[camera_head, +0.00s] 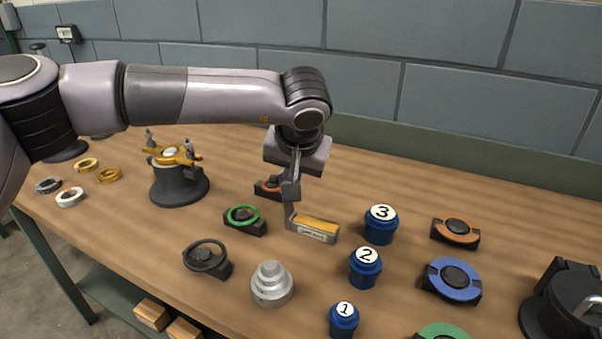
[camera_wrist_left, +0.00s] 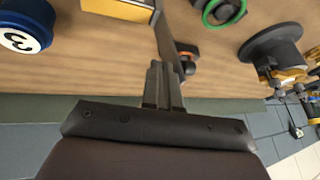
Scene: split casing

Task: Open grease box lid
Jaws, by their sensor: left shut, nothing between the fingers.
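The grease box (camera_head: 312,230) is a small grey box with a label on its front and yellow-orange grease showing at its top. It stands near the middle of the table and also shows at the top of the left wrist view (camera_wrist_left: 118,10). Its lid (camera_head: 290,214) appears raised, standing up at the box's left end; in the wrist view it is a grey plate (camera_wrist_left: 165,35). My left gripper (camera_head: 291,190) points down just above the raised lid, shut and empty. Whether its fingertips touch the lid I cannot tell. My right gripper is not in view.
Blue numbered jars (camera_head: 380,226) stand to the right of the box. A green ring on a black holder (camera_head: 244,219) is close on the left, with an orange one (camera_head: 268,187) behind. A stepped grey part (camera_head: 271,285) stands in front.

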